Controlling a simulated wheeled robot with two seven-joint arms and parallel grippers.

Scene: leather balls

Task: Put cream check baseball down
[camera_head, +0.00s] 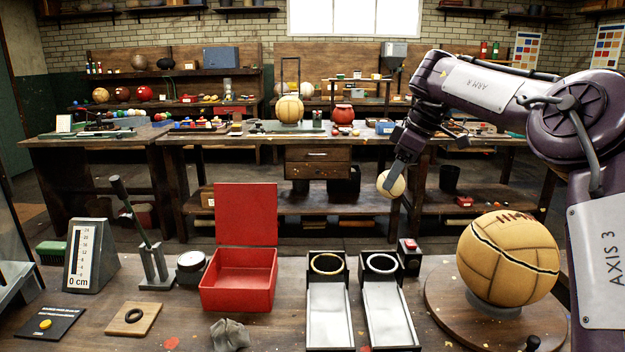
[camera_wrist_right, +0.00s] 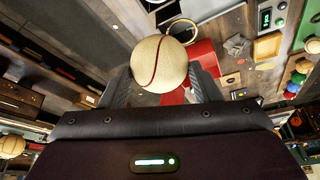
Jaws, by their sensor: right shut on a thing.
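My right gripper (camera_head: 388,172) is shut on a small cream ball (camera_head: 391,184) and holds it in the air, above and behind the two chutes. In the right wrist view the cream ball (camera_wrist_right: 159,63) sits between the two fingers and shows a dark red seam. A check pattern on it is too small to make out. My left gripper is not in view.
An open red box (camera_head: 238,297) stands left of the chutes. A large tan ball (camera_head: 508,258) rests on a round wooden turntable (camera_head: 450,318) at right. A lever (camera_head: 150,255), a height gauge (camera_head: 90,257), a grey cloth (camera_head: 229,335) and a red button (camera_head: 409,246) are also on the bench.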

